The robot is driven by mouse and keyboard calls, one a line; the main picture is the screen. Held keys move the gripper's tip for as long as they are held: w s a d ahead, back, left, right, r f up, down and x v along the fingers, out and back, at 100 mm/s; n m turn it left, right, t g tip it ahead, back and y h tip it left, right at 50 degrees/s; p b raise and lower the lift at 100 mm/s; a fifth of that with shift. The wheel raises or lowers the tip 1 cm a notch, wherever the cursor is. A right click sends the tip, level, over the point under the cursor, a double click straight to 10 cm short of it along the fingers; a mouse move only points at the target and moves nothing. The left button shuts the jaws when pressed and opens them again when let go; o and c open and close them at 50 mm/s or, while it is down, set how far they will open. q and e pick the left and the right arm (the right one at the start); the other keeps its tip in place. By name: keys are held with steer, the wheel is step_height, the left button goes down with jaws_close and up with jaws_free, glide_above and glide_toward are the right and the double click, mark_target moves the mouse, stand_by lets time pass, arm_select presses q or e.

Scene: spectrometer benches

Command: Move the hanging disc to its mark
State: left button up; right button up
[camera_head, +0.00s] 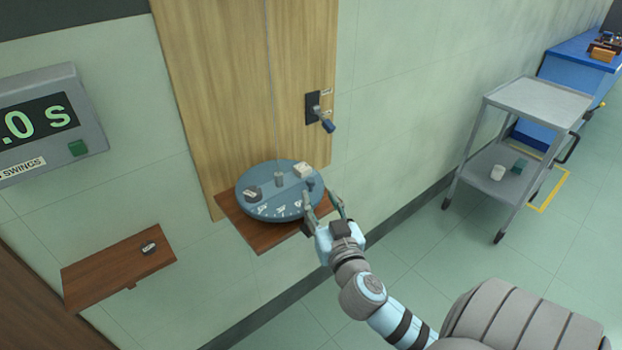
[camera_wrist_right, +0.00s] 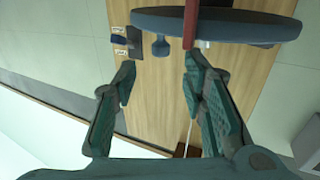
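The blue-grey disc (camera_head: 266,208) hangs level on a thin wire (camera_head: 271,110) in front of the wooden wall panel, above a brown shelf (camera_head: 258,237). Pale marks line its near rim. A small blue peg (camera_head: 311,184) stands near its right edge. My right gripper (camera_head: 320,195) is open at the disc's right side. In the right wrist view, the disc (camera_wrist_right: 235,27) is at the top and the blue peg (camera_wrist_right: 160,46) lies just beyond the gap between the open fingertips (camera_wrist_right: 160,62). Contact is not visible. My left gripper is not in view.
A lever switch (camera_head: 313,107) is on the panel. A timer (camera_head: 45,125) and a lower shelf (camera_head: 95,282) are left. A grey cart (camera_head: 535,101) stands right; floor between is clear.

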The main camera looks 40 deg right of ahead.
mark_target(312, 184)
steer(key=x, duration=0.8)
steer(key=shift+a, duration=0.1)
jaws_close()
